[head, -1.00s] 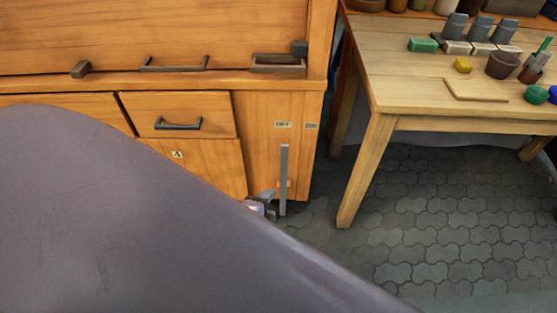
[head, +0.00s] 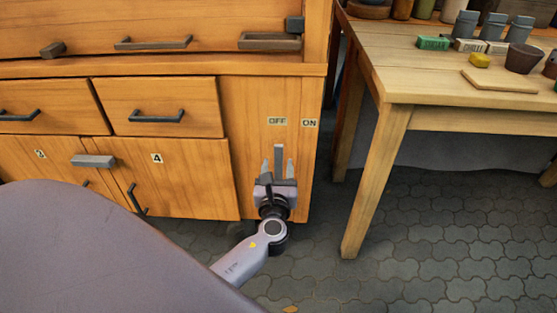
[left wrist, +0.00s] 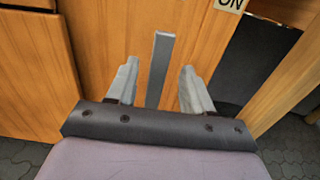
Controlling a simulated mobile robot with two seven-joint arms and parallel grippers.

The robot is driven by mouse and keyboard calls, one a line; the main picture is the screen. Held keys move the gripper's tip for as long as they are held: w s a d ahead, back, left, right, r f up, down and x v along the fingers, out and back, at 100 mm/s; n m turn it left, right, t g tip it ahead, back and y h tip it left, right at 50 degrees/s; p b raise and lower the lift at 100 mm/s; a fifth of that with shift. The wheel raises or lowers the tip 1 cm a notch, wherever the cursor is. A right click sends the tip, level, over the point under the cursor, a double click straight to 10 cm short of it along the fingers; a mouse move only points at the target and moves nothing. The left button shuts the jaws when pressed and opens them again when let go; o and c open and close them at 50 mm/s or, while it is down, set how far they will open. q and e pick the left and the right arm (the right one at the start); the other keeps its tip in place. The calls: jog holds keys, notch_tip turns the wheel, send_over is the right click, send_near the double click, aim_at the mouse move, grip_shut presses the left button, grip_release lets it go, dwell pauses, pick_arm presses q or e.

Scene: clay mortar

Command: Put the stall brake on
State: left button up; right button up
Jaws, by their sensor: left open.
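The stall brake is a grey upright lever (head: 278,158) on the cabinet's right front panel. It stands below the OFF label (head: 277,121), left of the ON label (head: 310,123). In the left wrist view the lever (left wrist: 159,68) rises between the two fingers, with a gap on each side. My left gripper (head: 278,172) is open, its fingers on either side of the lever; I see no touch. In the left wrist view the gripper (left wrist: 156,88) hides the lever's lower end. My right gripper is not in view.
The wooden cabinet (head: 232,69) has drawers and doors with dark handles. A table (head: 425,80) with pots and blocks stands to the right, its leg (head: 371,185) near the cabinet. Paved floor (head: 440,220) lies open between and in front.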

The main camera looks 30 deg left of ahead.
aim_at(278, 158)
pick_arm(q)
jog(key=shift+b+x, duration=0.55)
jog(key=shift+x, duration=2)
